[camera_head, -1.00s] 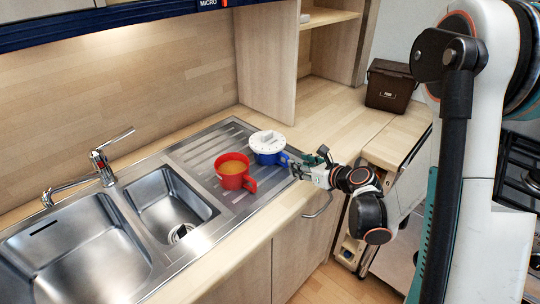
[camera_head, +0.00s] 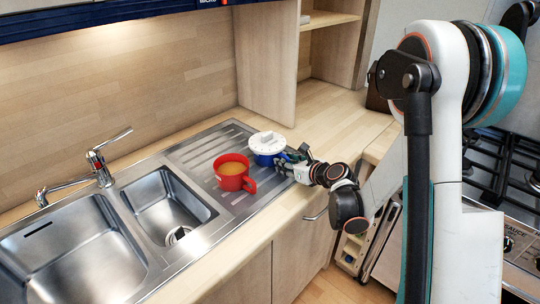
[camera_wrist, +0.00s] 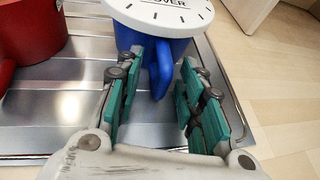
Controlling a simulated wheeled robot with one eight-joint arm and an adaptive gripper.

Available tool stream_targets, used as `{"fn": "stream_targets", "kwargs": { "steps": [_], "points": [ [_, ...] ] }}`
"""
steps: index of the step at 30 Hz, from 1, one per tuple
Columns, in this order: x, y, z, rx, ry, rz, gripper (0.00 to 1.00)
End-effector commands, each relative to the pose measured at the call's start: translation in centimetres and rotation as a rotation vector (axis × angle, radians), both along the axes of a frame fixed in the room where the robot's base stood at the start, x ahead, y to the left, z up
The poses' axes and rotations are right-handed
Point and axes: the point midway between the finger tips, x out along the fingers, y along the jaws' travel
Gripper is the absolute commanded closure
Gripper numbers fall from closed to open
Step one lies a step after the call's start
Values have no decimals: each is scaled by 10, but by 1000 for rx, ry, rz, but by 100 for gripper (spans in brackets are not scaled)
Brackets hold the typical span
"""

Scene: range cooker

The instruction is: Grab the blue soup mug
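The blue soup mug (camera_head: 265,159) stands upright on the steel drainboard, with a white round lid (camera_head: 267,142) on top. Its blue handle (camera_wrist: 160,75) points toward my gripper in the wrist view. My gripper (camera_head: 284,160) is at the mug's right side in the head view. In the wrist view, the open green-padded fingers (camera_wrist: 158,95) stand on either side of the handle, with visible gaps. I cannot tell whether either fingertip touches the mug.
A red mug (camera_head: 229,181) with brownish content stands to the left of the blue mug on the drainboard (camera_head: 204,153). The sink bowls (camera_head: 75,250) and tap (camera_head: 100,165) are farther left. The wooden counter (camera_head: 335,118) behind is mostly clear.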

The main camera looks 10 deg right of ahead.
Motion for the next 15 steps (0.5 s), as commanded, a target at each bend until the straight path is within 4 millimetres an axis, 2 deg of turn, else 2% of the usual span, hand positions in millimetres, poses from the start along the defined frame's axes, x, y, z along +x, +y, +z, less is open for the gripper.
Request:
{"fn": "stream_targets", "kwargs": {
  "steps": [1,3,4,15],
  "points": [
    [0,0,0,0,0,0,81],
    [0,0,0,0,0,0,97],
    [0,0,0,0,0,0,100],
    [0,-1,1,1,-1,-1,100]
  ]
}}
